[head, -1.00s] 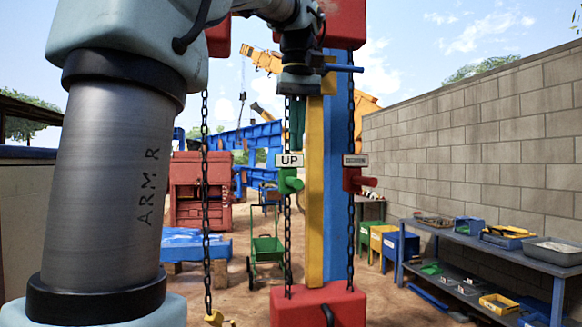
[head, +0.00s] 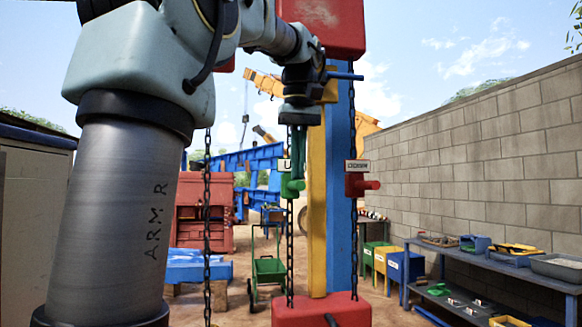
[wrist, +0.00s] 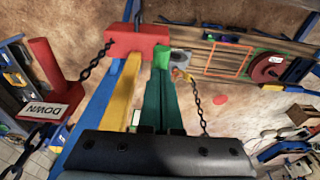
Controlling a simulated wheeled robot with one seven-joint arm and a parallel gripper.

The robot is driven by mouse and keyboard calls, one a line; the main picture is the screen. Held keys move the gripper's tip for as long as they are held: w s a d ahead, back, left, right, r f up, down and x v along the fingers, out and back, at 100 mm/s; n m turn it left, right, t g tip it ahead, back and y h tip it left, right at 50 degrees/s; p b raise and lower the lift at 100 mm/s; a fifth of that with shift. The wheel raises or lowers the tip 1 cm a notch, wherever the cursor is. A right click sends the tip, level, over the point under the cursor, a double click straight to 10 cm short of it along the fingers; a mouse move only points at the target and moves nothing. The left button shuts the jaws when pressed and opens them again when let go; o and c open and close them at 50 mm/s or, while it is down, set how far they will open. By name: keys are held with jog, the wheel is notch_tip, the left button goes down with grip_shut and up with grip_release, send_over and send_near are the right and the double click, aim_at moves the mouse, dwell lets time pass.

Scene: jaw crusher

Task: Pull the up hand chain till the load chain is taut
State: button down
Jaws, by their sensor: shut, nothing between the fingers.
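The green up handle (head: 290,187) sits on the up hand chain (head: 290,232). Its white UP tag (head: 284,165) is partly covered. My gripper (head: 298,176) points down in front of the tag, its green fingers shut and empty, tips at the handle. In the wrist view, the fingers (wrist: 161,84) end close to a green piece (wrist: 163,56), likely the handle; I cannot tell whether they touch. The load chain (head: 207,225), apparently the left one, hangs straight in the head view. Its lower end is out of frame there; the wrist view shows a chain (wrist: 198,103) near a small hook.
The red down handle (head: 362,185) hangs to the right on its own chain. A yellow and blue post (head: 338,225) stands between, with a red block (head: 320,312) at its foot. A blue bench (head: 480,268) with trays lines the right wall. A green cart (head: 268,268) stands behind.

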jog(key=shift+f+b, duration=2.55)
jog(key=shift+f, duration=1.1)
jog(key=s, duration=0.5)
jog(key=shift+d+r+b, duration=0.3)
jog(key=shift+r, duration=0.1)
jog(key=s+r+p, duration=0.4)
jog(key=r, duration=0.1)
jog(key=shift+d, duration=0.3)
jog(key=shift+f, duration=0.1)
dwell(0.6)
